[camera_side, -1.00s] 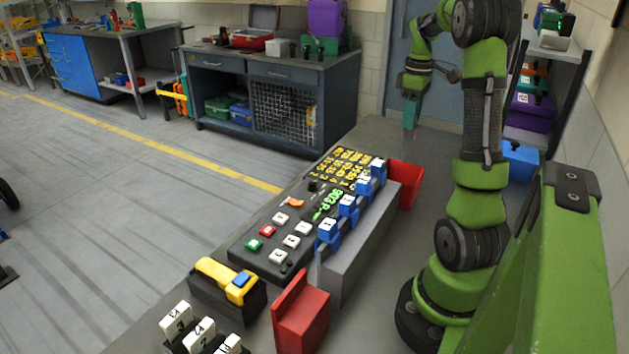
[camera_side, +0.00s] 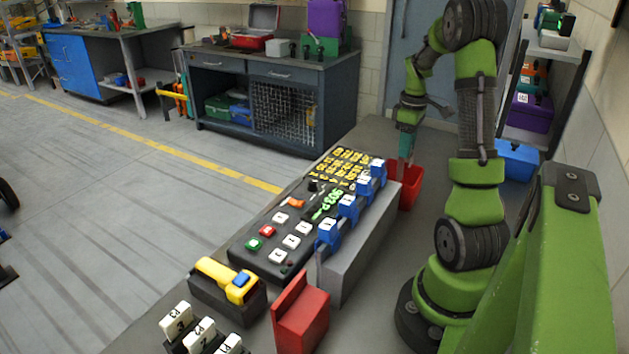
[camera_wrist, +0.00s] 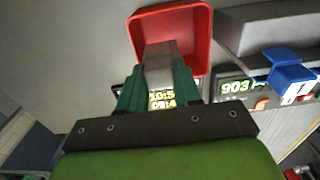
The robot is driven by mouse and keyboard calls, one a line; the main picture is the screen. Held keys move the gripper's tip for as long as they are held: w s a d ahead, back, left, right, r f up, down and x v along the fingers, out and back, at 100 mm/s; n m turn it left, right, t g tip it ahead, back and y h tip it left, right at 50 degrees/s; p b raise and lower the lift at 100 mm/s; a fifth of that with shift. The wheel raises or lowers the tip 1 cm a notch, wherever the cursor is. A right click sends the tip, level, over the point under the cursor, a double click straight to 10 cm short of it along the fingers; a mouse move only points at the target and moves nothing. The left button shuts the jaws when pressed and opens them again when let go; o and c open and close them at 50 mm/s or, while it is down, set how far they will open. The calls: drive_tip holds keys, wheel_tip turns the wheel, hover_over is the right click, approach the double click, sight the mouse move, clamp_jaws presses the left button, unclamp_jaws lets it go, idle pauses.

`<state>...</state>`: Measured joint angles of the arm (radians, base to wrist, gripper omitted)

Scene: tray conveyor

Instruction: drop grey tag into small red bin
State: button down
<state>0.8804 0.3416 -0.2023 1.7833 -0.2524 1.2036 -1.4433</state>
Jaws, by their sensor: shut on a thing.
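The small red bin (camera_side: 411,191) stands on the bench behind the grey block in the side view. My gripper (camera_side: 405,156) is just above the bin's opening and points down. In the wrist view my gripper's teal fingers (camera_wrist: 158,84) are shut on the grey tag (camera_wrist: 160,66). The tag sticks out past the fingertips and overlaps the bin's opening. The side view is too small to tell how deep the tag's lower end reaches.
A black control panel (camera_side: 262,254) with buttons and a green display lies left of the bin. Blue switches (camera_side: 348,207) line the grey block (camera_side: 352,262) close to it. A red block (camera_side: 301,318) and a yellow-topped box (camera_side: 214,270) stand at the front.

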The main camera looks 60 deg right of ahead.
drive_tip(key=c, duration=0.7)
unclamp_jaws()
wheel_tip(320, 180, up, 17)
